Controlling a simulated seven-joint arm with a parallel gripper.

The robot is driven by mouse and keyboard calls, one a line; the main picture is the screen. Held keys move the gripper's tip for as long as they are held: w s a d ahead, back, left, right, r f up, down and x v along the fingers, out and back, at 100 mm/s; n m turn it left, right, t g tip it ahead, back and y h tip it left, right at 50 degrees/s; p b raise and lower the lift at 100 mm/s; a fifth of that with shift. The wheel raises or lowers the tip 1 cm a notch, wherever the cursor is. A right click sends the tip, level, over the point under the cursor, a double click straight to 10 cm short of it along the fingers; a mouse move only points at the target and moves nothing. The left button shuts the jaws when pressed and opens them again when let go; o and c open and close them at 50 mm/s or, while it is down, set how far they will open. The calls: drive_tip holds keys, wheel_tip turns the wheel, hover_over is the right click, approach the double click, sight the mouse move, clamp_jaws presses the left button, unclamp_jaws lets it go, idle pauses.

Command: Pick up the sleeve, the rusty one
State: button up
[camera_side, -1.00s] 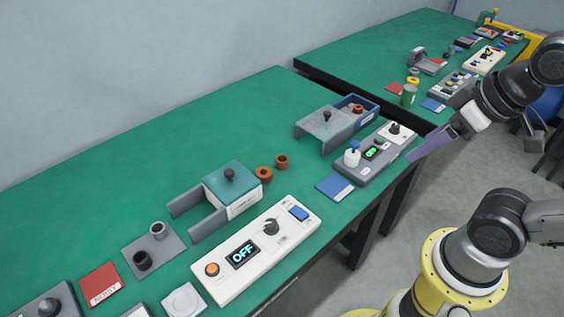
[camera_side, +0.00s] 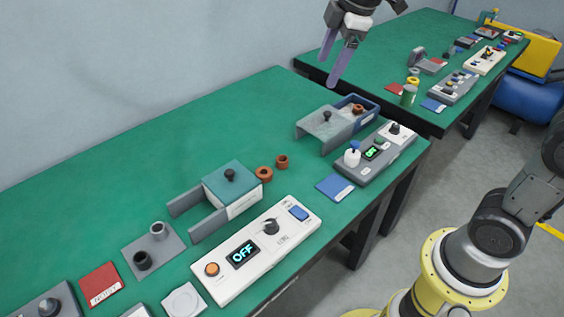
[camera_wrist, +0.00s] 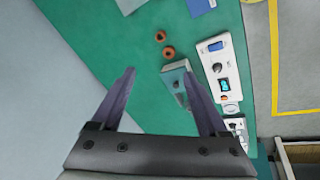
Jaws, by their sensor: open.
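Two rusty-brown round pieces stand on the green table, right of a teal-topped box. The rear one looks like a taller sleeve (camera_side: 281,161); the front one is a flatter, wider ring (camera_side: 264,174). In the wrist view the sleeve (camera_wrist: 160,36) is above the ring (camera_wrist: 168,52). Another rusty piece (camera_side: 358,108) sits inside a blue-walled tray; its shape is partly hidden. My gripper (camera_side: 328,72) is open and empty, high above the table toward its back right end. In the wrist view its purple fingers (camera_wrist: 158,73) are spread wide, with nothing between them.
The teal-topped box (camera_side: 230,178) with its knob stands beside the ring. A white OFF panel (camera_side: 258,250) lies in front. The blue-walled tray (camera_side: 372,103) with a grey slide and knob, a grey panel (camera_side: 375,155) and a blue card (camera_side: 334,187) are to the right. The back left is clear.

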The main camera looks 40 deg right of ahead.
drive_tip(key=w+f+n+g, duration=0.1)
drive_tip(key=w+f, duration=0.4)
drive_tip(key=w, duration=0.2)
drive_tip(key=n+g, duration=0.1)
drive_tip(key=g, duration=0.2)
hover_over(282, 156)
drive_tip(key=s+a, duration=0.1)
drive_tip(key=f, duration=2.1)
drive_tip(key=shift+a, duration=0.2)
drive_tip(key=shift+d+f, duration=0.2)
drive_tip(key=shift+f, duration=3)
drive_tip(key=shift+c, duration=0.3)
drive_tip(key=shift+r, duration=0.1)
clamp_jaws()
